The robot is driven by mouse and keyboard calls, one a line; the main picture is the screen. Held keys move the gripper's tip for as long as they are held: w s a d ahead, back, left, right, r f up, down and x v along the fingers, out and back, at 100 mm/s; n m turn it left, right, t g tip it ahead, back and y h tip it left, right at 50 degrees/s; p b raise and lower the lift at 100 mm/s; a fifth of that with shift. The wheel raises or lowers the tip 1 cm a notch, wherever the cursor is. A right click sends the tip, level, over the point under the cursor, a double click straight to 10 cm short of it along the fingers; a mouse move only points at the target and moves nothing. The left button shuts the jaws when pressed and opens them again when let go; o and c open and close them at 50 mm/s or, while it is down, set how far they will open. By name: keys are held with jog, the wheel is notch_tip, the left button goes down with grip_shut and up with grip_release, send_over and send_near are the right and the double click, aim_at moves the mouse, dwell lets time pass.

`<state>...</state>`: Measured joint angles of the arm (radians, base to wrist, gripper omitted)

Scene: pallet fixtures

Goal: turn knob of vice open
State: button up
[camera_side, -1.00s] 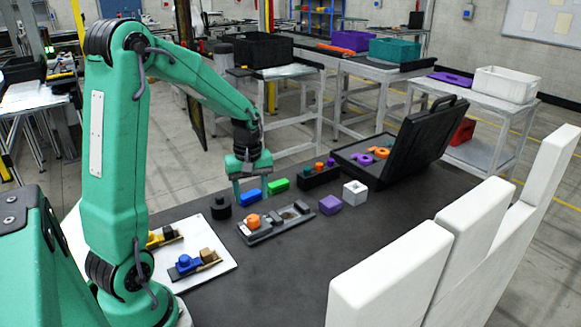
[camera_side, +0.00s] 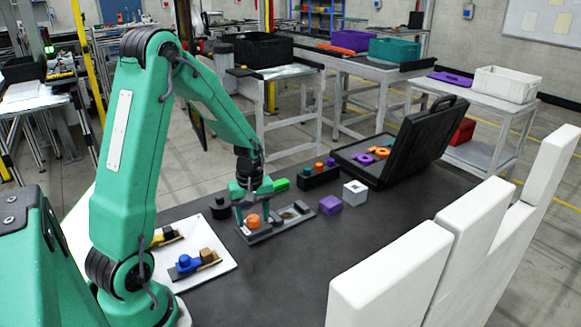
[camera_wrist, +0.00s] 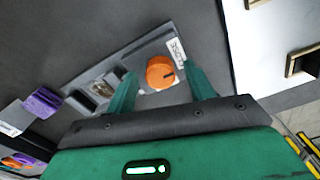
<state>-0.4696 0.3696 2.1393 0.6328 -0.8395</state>
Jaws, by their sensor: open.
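The vice (camera_side: 276,223) is a grey fixture lying on the dark table, in the middle of the side view. Its orange knob (camera_side: 252,220) sits at its left end. In the wrist view the orange knob (camera_wrist: 160,72) has a dark mark on its top and lies beside a white label reading "CLOSE" (camera_wrist: 176,50). My gripper (camera_side: 252,210) is open, with its green fingers on either side of the knob. In the wrist view the fingers (camera_wrist: 163,90) straddle the knob with gaps on both sides. I cannot tell whether the fingertips are down at knob height.
A purple block (camera_side: 330,205) and a white cube (camera_side: 355,192) stand right of the vice. A black open case (camera_side: 415,140) lies behind them. A white board (camera_side: 215,262) with blue and yellow fixtures is at the front left. White upright panels (camera_side: 400,270) bound the right.

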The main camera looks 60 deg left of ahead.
jog(key=shift+f, duration=0.15)
jog(key=c, duration=1)
jog(key=shift+o, duration=0.2)
jog(key=shift+m, duration=0.4)
jog(key=m, duration=0.8)
jog(key=shift+m, duration=0.4)
jog(key=m, duration=0.4)
jog(key=shift+m, duration=2.2)
